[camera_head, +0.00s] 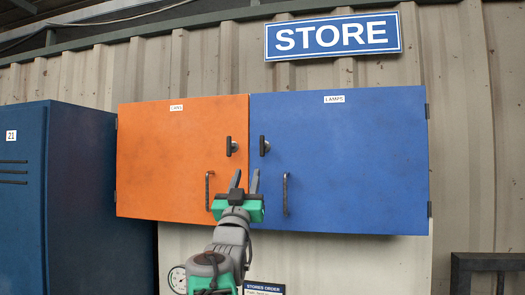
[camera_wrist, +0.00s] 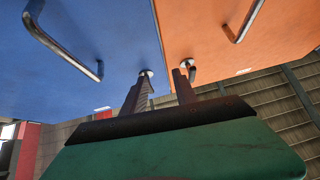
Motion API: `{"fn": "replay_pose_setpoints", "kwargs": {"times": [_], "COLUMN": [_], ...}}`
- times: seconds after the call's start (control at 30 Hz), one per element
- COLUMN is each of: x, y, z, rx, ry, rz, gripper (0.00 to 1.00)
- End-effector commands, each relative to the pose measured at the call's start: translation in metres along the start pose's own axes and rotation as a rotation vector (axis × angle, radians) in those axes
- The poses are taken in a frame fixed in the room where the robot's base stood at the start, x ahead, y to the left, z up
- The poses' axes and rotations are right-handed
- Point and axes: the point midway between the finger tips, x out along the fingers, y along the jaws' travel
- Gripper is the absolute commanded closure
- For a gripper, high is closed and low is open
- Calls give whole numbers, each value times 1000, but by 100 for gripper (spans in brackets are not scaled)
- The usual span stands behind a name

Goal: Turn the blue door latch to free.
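The blue door (camera_head: 345,165) is closed on the right half of a wall cabinet. Its small dark latch (camera_head: 264,146) sits near the door's left edge, beside the seam with the orange door. My gripper (camera_head: 245,180) is open and empty, its fingers pointing up, below and a little left of the blue latch. In the wrist view, my gripper (camera_wrist: 161,84) has its fingers apart near the seam. The blue latch (camera_wrist: 146,72) shows just past the left fingertip, which partly covers it. I cannot tell whether they touch.
The closed orange door (camera_head: 165,150) has its own latch (camera_head: 231,147), close to the blue one. Bar handles stand out on the orange door (camera_head: 208,190) and blue door (camera_head: 286,194). A dark blue locker (camera_head: 75,200) stands at left. A dark railing (camera_head: 485,262) is at lower right.

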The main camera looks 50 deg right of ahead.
Motion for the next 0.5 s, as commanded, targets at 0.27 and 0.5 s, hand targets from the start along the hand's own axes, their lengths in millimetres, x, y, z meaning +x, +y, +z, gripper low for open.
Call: {"fn": "replay_pose_setpoints", "kwargs": {"times": [0.27,0.5], "x": [40,84], "y": [34,36], "z": [-39,-45], "rx": [-45,-43], "ry": [134,133], "rz": [69,67], "gripper": [65,65]}}
